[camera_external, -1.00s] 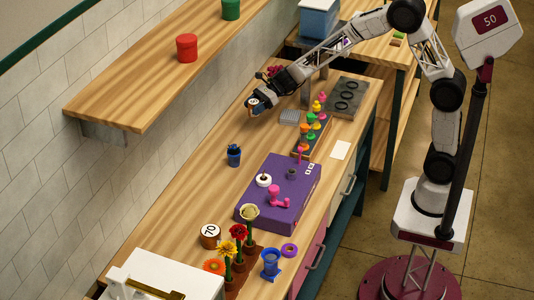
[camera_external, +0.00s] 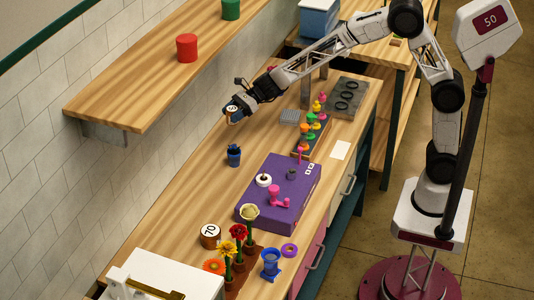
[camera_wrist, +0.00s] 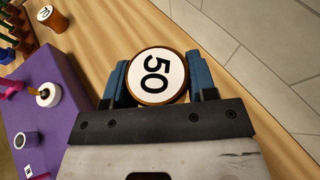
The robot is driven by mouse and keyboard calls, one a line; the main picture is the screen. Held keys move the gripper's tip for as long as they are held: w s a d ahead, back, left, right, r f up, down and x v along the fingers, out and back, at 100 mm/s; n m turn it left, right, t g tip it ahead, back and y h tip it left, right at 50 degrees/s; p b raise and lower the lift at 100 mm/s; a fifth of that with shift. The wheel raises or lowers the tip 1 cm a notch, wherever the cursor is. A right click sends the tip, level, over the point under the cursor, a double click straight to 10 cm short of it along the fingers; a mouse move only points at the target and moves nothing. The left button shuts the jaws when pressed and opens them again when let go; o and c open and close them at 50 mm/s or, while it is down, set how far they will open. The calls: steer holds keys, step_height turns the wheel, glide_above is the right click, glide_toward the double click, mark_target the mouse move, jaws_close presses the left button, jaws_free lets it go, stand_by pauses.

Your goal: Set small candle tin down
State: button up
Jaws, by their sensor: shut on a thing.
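The small candle tin (camera_wrist: 157,76) has a white lid marked 50 and a brown rim. My gripper (camera_wrist: 160,82) is shut on it, with a blue finger on each side. In the external view the tin (camera_external: 232,111) is at the tip of my gripper (camera_external: 236,108), over the far side of the wooden counter (camera_external: 200,190) near the tiled wall. I cannot tell whether its base touches the counter. A similar tin marked 70 (camera_external: 210,235) stands on the counter near the flowers, and it also shows in the wrist view (camera_wrist: 52,18).
A blue cup with dark contents (camera_external: 234,156) stands near the held tin. A purple block (camera_external: 250,212) with small parts is at the counter's middle. Potted flowers (camera_external: 238,250) stand at the near end. The wall shelf (camera_external: 150,90) is close to my gripper's left.

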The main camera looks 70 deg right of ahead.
steer(key=s+a, duration=0.3)
steer(key=a, duration=2.3)
step_height(320, 180, down, 5)
steer(key=shift+w+d+f, duration=0.1)
steer(key=shift+f, duration=0.05)
steer(key=shift+f, duration=3.15)
steer(key=shift+f, duration=1.85)
steer(key=shift+f, duration=0.1)
